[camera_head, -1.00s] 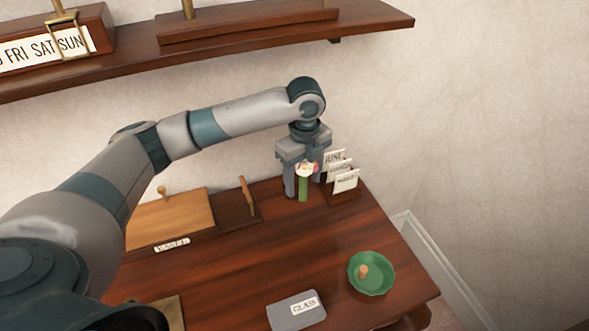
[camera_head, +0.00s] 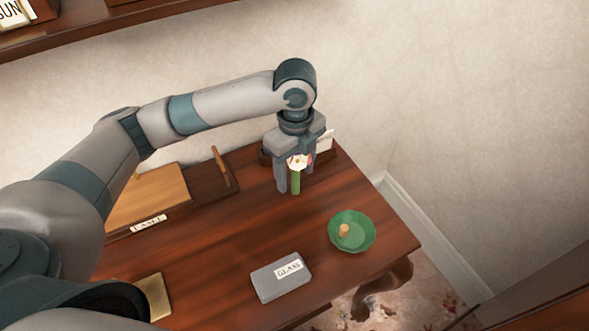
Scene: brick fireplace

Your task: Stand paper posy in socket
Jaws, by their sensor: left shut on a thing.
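The paper posy (camera_head: 295,183) has a green stem and a white flower head with some red. My left gripper (camera_head: 294,178) is shut on it from above. The posy is upright, at the back right of the brown wooden table (camera_head: 215,258). I cannot tell whether the stem's foot touches the table top. A green scalloped dish (camera_head: 363,240) stands nearer and to the right, with a small tan knob (camera_head: 343,230) in it. I cannot make out a socket for certain. My right gripper is not in view.
A card rack (camera_head: 325,143) stands behind my left gripper, mostly hidden. A grey box labelled GLASS (camera_head: 275,287) lies in front. A tan sloped board (camera_head: 150,198) is at the left rear. The table's middle is clear; its right edge lies past the dish.

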